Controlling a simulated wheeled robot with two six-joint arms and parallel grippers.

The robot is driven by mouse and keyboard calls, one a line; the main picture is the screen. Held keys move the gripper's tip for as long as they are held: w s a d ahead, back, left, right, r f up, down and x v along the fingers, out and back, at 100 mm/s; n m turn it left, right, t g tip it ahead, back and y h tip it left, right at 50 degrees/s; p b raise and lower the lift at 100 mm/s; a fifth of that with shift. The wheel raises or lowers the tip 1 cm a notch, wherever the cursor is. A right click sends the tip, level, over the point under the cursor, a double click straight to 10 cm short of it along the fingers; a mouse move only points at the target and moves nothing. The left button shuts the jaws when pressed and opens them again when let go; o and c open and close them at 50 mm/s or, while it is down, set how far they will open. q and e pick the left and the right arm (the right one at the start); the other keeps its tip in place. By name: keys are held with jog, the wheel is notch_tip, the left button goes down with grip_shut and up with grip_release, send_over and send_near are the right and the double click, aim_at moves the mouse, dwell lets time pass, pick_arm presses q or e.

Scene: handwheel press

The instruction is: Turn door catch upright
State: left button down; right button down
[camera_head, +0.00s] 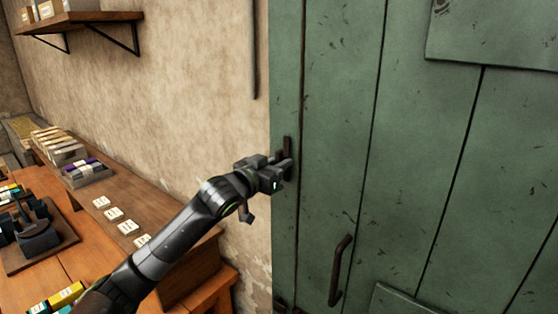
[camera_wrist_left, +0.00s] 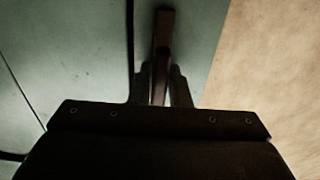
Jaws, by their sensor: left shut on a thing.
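The door catch (camera_head: 287,145) is a small dark bar at the left edge of the green plank door (camera_head: 340,120). Its upper part shows above my gripper and stands about upright; the rest is hidden behind the gripper. My left gripper (camera_head: 286,170) is at the catch, shut on it. In the left wrist view the catch (camera_wrist_left: 164,40) is a reddish-brown bar running up from between the two fingers (camera_wrist_left: 160,85), which sit on either side of it. My right gripper is in neither view.
A dark door handle (camera_head: 341,270) sits lower right of the catch. A wooden bench (camera_head: 190,262) with cards and boxes runs along the wall at left. A wall shelf (camera_head: 80,17) hangs above it.

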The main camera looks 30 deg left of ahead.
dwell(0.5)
pick_arm(q)
jog(key=c, duration=1.4)
grip_release()
jog(key=shift+w, duration=0.1)
jog(key=shift+c, duration=0.2)
